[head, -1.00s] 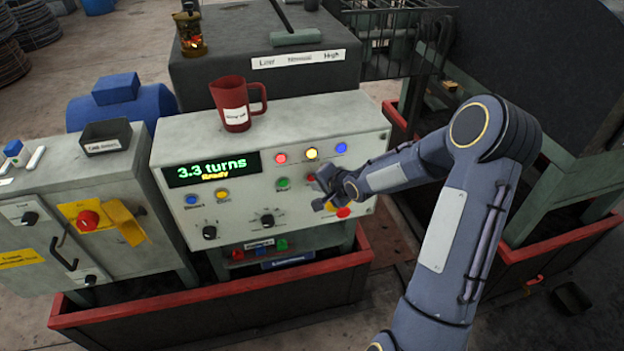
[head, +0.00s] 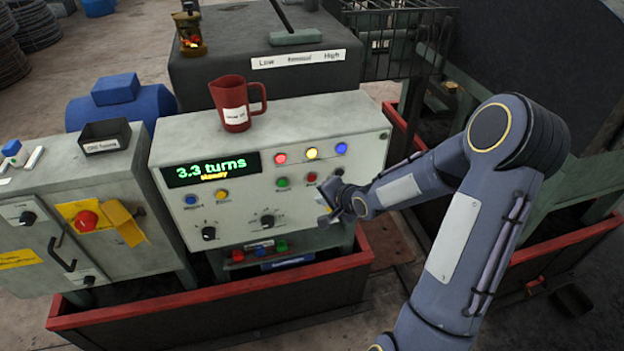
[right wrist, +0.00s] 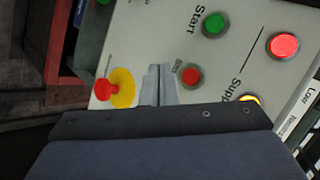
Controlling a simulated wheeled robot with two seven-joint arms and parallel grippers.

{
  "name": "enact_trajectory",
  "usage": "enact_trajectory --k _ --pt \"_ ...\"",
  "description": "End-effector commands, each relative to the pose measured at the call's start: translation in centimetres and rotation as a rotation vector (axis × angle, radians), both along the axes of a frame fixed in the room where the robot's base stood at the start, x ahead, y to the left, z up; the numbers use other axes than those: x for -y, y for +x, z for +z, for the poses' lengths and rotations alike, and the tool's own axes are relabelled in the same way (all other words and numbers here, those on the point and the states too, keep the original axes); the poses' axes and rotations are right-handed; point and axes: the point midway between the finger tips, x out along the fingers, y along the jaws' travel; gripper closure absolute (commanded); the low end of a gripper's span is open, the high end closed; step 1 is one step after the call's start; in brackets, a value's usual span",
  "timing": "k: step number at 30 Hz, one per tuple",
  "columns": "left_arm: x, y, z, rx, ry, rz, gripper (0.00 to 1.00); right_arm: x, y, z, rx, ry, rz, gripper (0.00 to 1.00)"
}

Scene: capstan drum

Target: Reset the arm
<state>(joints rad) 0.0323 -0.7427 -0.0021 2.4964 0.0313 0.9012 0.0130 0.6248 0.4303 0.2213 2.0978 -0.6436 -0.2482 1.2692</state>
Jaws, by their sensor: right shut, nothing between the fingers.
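My right gripper (head: 325,198) is shut and empty in front of the right side of the grey control panel (head: 240,186). In the right wrist view its closed fingertips (right wrist: 159,75) show over the panel face, between a red mushroom button on a yellow base (right wrist: 112,88) and a small red button (right wrist: 190,76). I cannot tell whether the fingertips touch the panel. The green Start button (right wrist: 214,25) is further up in that view. The panel display (head: 212,169) reads "3.3 turns" with a smaller yellow line below. My left gripper is not in view.
A red jug (head: 236,104) stands on top of the panel. A grey cabinet (head: 130,195) with a red knob on a yellow plate stands to the left. A red-rimmed trough (head: 215,310) runs below the panel. A wire basket (head: 400,40) stands behind.

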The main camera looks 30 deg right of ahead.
Motion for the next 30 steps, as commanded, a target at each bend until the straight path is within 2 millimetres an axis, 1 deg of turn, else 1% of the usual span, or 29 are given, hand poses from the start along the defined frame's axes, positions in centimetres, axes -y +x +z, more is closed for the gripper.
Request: enact_trajectory --k 17,20,23,26,27,29,30 --pt "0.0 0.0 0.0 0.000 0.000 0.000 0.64 0.0 0.0 0.0 0.000 0.000 0.000 1.00" --pt "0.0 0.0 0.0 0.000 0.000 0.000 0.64 0.0 -0.1 0.4 -0.003 -0.016 0.008 1.00" --pt "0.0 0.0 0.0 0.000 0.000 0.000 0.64 -0.1 -1.1 2.2 -0.021 -0.089 0.040 1.00" --pt "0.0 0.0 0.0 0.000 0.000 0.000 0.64 -0.6 -3.4 5.2 -0.061 -0.215 0.109 1.00" --pt "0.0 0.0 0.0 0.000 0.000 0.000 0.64 -0.9 -4.8 6.6 -0.082 -0.270 0.144 1.00" --pt "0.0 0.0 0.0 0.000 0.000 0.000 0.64 -1.6 -7.2 8.5 -0.115 -0.341 0.205 1.00" --pt "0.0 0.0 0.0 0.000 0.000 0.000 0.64 -2.2 -9.0 9.6 -0.132 -0.380 0.249 1.00"
